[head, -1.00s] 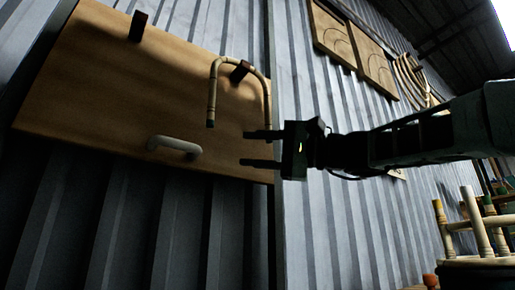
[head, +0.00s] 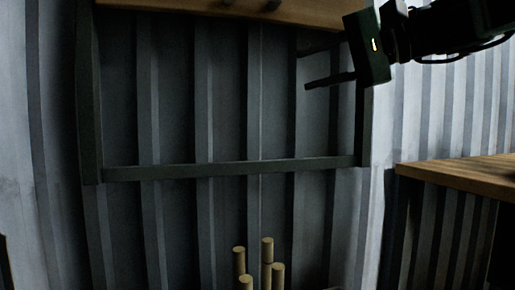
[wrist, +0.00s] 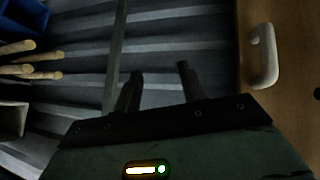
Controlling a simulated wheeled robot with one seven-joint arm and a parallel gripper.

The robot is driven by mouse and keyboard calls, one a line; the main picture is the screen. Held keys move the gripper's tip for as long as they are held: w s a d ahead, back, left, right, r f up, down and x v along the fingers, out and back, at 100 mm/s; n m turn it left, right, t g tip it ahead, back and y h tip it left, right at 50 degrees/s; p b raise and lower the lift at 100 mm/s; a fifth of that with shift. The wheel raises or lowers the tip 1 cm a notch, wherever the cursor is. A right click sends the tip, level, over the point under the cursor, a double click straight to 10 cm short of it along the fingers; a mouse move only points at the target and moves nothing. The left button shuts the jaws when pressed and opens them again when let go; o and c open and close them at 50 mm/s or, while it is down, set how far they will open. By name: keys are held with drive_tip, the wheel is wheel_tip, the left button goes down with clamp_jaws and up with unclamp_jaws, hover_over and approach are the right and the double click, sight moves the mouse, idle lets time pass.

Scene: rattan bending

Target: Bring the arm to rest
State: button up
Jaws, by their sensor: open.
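My gripper (head: 322,66) is at the upper right of the head view, in front of the corrugated wall. Its two dark fingers point left, stand apart, and have nothing between them. In the wrist view my gripper (wrist: 159,76) also shows open and empty. My dark arm runs from it to the upper right corner of the head view. The wooden board (head: 180,8) shows only as a strip along the top edge. In the wrist view the board (wrist: 285,110) is at the right, with a pale curved handle (wrist: 264,58) on it, apart from the fingers.
A dark frame with a crossbar (head: 230,170) stands below the board. Several upright poles (head: 267,250) rise at the bottom; pole ends (wrist: 35,72) also show in the wrist view, near a blue bin (wrist: 24,14). A wooden worktop (head: 465,175) juts in at right.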

drive_tip(key=s+a+f+n+g+h+p, duration=0.25)
drive_tip(key=s+f, duration=0.25)
drive_tip(key=f, duration=0.6)
drive_tip(key=s+a+f+n+g+h+p, duration=0.1)
drive_tip(key=s+a+f+g+h, duration=0.25)
drive_tip(key=f, duration=0.85)
drive_tip(key=s+d+f+n+g+h+p, duration=0.1)
drive_tip(key=s+d+f+n+h+p, duration=0.1)
drive_tip(key=s+d+f+n+h, duration=0.4)
drive_tip(key=s+d+f+n+h+p, duration=0.1)
drive_tip(key=s+d+f+n+p, duration=0.2)
drive_tip(key=s+f, duration=0.55)
wheel_tip(320, 180, up, 38)
drive_tip(key=p, duration=3.5)
drive_tip(key=shift+s+d+r+m, duration=0.15)
drive_tip(key=shift+s+d+m, duration=0.2)
drive_tip(key=shift+s+d, duration=0.1)
drive_tip(key=shift+a, duration=0.1)
